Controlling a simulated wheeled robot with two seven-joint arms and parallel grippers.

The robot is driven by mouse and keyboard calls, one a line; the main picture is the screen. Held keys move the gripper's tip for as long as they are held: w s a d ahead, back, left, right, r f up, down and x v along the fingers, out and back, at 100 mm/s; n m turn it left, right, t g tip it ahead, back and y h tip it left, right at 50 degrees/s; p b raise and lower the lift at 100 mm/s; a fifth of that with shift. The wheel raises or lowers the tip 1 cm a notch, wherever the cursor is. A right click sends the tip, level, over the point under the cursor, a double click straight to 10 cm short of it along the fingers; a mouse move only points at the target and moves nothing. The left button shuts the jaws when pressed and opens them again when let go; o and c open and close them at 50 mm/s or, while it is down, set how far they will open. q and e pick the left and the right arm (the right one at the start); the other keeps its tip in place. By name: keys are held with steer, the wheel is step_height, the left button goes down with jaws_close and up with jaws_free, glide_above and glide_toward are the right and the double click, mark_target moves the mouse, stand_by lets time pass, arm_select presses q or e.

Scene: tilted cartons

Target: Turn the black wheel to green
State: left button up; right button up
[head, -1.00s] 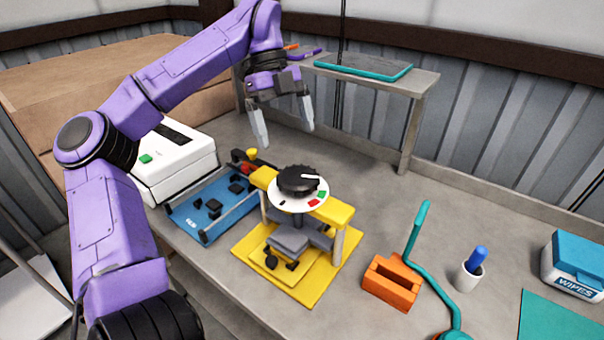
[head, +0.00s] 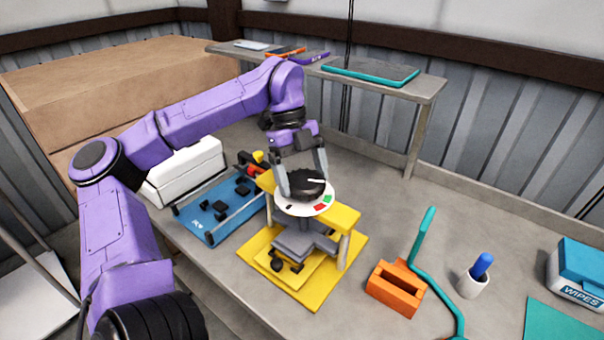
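The black wheel (head: 306,184) sits on a white disc (head: 297,207) at the top of a yellow press-like stand (head: 340,220). The disc carries a red patch (head: 320,207) and a green patch (head: 328,198) on its right side. A white pointer on the wheel points right, a little above the green patch. My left gripper (head: 304,185) is down at the wheel, its fingers apart, one on the left side and one at the back right. I cannot tell whether the fingers touch the wheel. My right gripper is not in view.
A blue tray (head: 208,232) and a white box (head: 187,175) stand left of the stand. An orange block (head: 396,287), a teal curved tool (head: 425,235), a white cup (head: 473,282) and a wipes box (head: 578,270) lie to the right. A raised shelf (head: 425,90) stands behind.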

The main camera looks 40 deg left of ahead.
arm_select(q)
steer(key=shift+r+m+g+p, duration=0.2)
steer(key=shift+m+g+p, duration=0.1)
steer(key=shift+m+p, duration=0.2)
steer(key=shift+f+m, duration=0.15)
steer(key=shift+m, duration=0.25)
steer(key=o, duration=0.8)
steer(key=shift+c, duration=0.2)
steer(key=v, duration=1)
steer(key=shift+w+r+b, duration=0.15)
steer(key=shift+r+b, duration=0.1)
steer(key=shift+b, duration=0.05)
